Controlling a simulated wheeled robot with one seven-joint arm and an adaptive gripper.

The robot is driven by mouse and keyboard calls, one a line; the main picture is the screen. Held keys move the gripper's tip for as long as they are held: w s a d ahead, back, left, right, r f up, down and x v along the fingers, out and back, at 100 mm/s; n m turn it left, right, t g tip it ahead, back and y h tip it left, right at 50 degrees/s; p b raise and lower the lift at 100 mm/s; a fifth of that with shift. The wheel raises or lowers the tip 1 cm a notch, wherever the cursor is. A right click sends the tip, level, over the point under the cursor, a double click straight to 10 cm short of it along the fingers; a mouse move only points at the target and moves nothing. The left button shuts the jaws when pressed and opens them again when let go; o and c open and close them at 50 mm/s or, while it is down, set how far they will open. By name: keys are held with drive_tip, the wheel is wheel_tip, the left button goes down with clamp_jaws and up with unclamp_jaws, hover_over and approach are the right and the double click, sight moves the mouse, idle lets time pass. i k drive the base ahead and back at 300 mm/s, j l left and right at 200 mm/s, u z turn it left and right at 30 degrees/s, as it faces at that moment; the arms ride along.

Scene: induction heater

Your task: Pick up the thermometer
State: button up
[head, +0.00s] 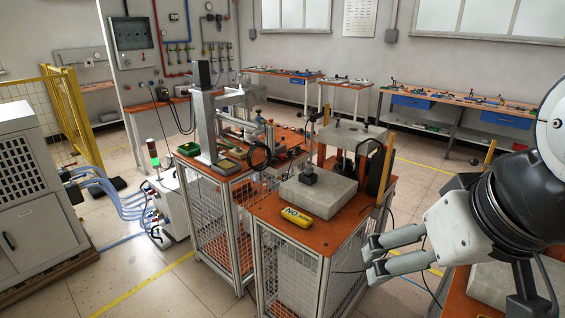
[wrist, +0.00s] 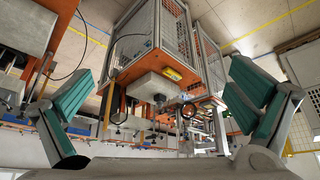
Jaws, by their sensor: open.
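No thing shows clearly as a thermometer in either view. A small yellow block with black ends and dark lettering (head: 297,216) lies on the front edge of the orange tabletop (head: 268,208); I cannot tell what it is. It also shows in the wrist view (wrist: 172,73). A dark looped device (head: 375,168) hangs at the right side of that table, too unclear to name. My gripper (head: 372,262) is open and empty, to the right of the table and apart from the yellow block. Its spread green-padded fingers frame the wrist view (wrist: 160,76).
A grey slab (head: 318,194) with a black knob sits behind the yellow block. A second orange-topped cart (head: 225,165) with a post stands to the left. Yellow upright posts (head: 386,165) rise at the table's right. Floor is clear in front of the carts (head: 185,290).

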sight(299, 218)
drive_tip(key=i+j+z, duration=0.3)
drive_tip(key=i+j, duration=0.6)
drive_tip(key=j, duration=0.1)
